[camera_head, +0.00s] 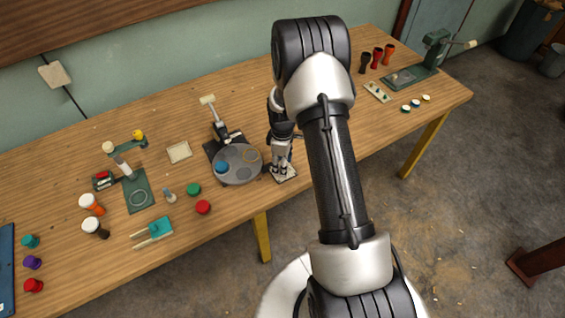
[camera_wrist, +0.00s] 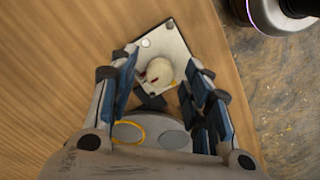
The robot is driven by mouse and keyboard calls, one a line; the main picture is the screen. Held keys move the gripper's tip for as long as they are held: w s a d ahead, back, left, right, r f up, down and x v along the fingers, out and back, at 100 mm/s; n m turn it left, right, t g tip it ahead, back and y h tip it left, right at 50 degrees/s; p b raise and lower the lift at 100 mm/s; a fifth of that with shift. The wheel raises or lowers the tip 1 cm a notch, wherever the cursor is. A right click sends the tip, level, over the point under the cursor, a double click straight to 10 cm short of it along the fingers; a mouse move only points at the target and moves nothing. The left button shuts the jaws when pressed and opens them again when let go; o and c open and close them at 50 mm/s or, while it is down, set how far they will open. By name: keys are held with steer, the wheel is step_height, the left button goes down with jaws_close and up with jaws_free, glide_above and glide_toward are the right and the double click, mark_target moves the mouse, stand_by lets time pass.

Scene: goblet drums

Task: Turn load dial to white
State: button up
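The load dial is a cream, rounded knob (camera_wrist: 159,72) with a small red mark on its lower left side. It stands on a pale square plate (camera_wrist: 178,50) that bears a white dot (camera_wrist: 146,43) near its upper left edge and a dark dot near its top corner. My gripper (camera_wrist: 163,62) is open, with its blue-padded fingers on either side of the knob and visible gaps to it. In the head view my gripper (camera_head: 281,158) points down over the plate (camera_head: 288,177) and hides the knob.
A grey round turntable (camera_head: 238,178) with coloured discs stands just left of the plate. The table's front edge is close by. Red (camera_head: 203,207) and green (camera_head: 193,189) pieces lie further left. Several cups and a green press (camera_head: 435,50) stand at the far right.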

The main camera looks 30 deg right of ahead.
jaws_close()
stand_by(0.3)
steer(key=shift+m, duration=0.3)
steer(key=m, duration=0.3)
steer(key=shift+m, duration=0.3)
steer(key=m, duration=0.4)
steer(key=shift+m, duration=0.3)
steer(key=m, duration=0.4)
steer(key=shift+m+b, duration=0.3)
steer(key=shift+m, duration=2.2)
